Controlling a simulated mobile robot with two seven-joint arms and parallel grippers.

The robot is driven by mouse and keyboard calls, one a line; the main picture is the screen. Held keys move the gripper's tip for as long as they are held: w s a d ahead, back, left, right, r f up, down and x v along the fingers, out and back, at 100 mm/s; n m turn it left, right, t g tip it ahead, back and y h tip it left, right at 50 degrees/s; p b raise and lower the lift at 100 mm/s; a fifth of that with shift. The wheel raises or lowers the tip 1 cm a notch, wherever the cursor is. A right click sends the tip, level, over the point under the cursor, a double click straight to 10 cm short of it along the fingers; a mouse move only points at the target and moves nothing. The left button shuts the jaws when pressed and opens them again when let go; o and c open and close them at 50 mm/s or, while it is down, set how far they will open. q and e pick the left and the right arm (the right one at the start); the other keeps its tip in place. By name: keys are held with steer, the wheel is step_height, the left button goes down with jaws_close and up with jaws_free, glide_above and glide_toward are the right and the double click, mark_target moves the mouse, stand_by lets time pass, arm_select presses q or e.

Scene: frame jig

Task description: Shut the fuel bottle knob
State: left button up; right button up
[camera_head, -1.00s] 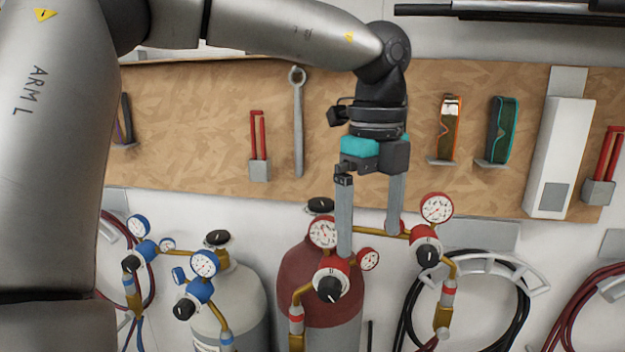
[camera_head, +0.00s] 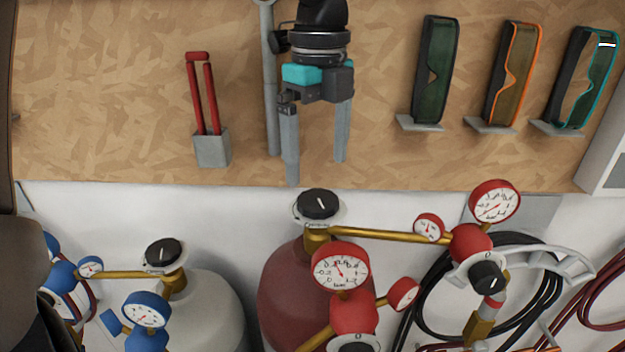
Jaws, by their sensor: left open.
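The red bottle (camera_head: 288,290) stands low in the middle of the picture. Its black knob (camera_head: 318,204) sits on top of the brass valve, with a white mark on its face and a pale dial plate around it. My left gripper (camera_head: 316,172) is open and empty, fingers pointing down. Its fingertips appear just above the knob in the picture, with a gap between; the depth between them is hard to judge. My right gripper is out of view.
Red gauges (camera_head: 341,268) and a regulator with a black knob (camera_head: 487,278) stick out right of the valve. A grey bottle with its own black knob (camera_head: 164,254) and blue gauges (camera_head: 146,309) stands left. Behind is a tool board (camera_head: 120,100) with safety glasses (camera_head: 436,72).

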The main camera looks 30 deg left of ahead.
mark_target(317, 197)
arm_select(q)
step_height(317, 197, down, 6)
steer(key=shift+r, duration=0.1)
steer(key=c, duration=1.3)
